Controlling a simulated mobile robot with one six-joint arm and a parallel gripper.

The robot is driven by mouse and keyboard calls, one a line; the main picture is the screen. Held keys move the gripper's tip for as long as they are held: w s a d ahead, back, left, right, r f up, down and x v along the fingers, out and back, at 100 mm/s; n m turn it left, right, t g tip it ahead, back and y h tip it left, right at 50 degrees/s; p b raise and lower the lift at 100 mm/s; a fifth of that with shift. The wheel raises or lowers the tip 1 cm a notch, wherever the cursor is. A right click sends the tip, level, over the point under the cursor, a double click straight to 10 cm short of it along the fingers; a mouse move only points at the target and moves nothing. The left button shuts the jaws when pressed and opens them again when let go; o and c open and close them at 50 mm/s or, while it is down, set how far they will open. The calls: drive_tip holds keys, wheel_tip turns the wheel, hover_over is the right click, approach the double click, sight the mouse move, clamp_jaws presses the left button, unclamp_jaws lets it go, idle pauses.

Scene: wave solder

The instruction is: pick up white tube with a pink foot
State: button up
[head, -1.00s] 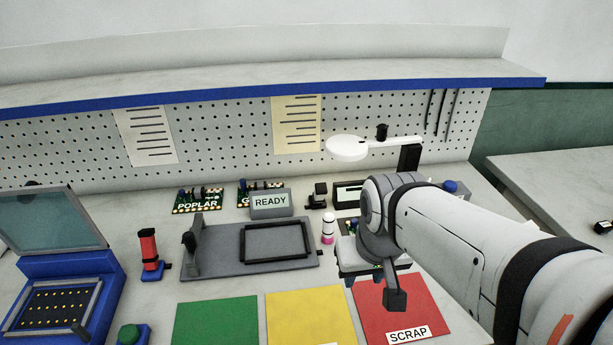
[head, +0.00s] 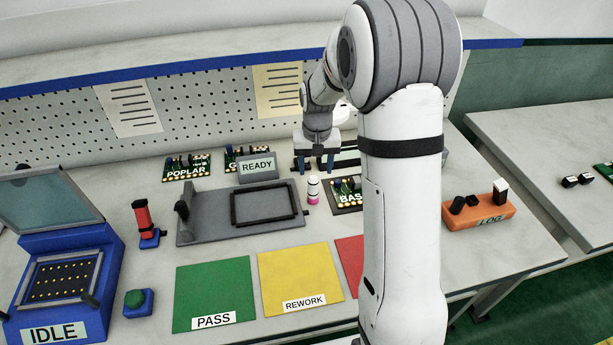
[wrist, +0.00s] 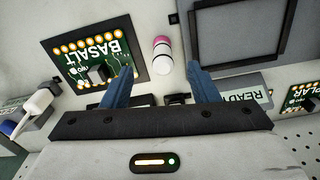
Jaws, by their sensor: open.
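The white tube with a pink foot (head: 313,190) stands upright on the bench, between the grey fixture plate and the BASALT board. In the wrist view the tube (wrist: 163,56) lies just beyond the gap between the fingertips, with dark bands on its white body and its pink end farthest off. My gripper (head: 316,172) is open and empty, with blue fingers pointing down behind the tube in the head view. The fingers also show in the wrist view (wrist: 160,70), spread apart and not touching the tube.
The BASALT board (wrist: 92,52) is close on one side of the tube, the grey fixture (head: 205,225) with its black frame on the other. The READY display (head: 258,168) stands behind. Green PASS (head: 215,290) and yellow REWORK (head: 300,275) mats lie in front.

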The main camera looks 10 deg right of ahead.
sight(313, 186)
drive_tip(key=w+f, duration=0.2)
drive_tip(key=f, duration=0.1)
drive_tip(key=shift+w, duration=0.3)
wheel_tip(313, 186, down, 8)
drive_tip(key=shift+s+r+p, duration=0.1)
drive_tip(key=shift+r+p, duration=0.05)
drive_tip(key=shift+p, duration=0.9)
drive_tip(key=shift+c, duration=0.3)
clamp_jaws()
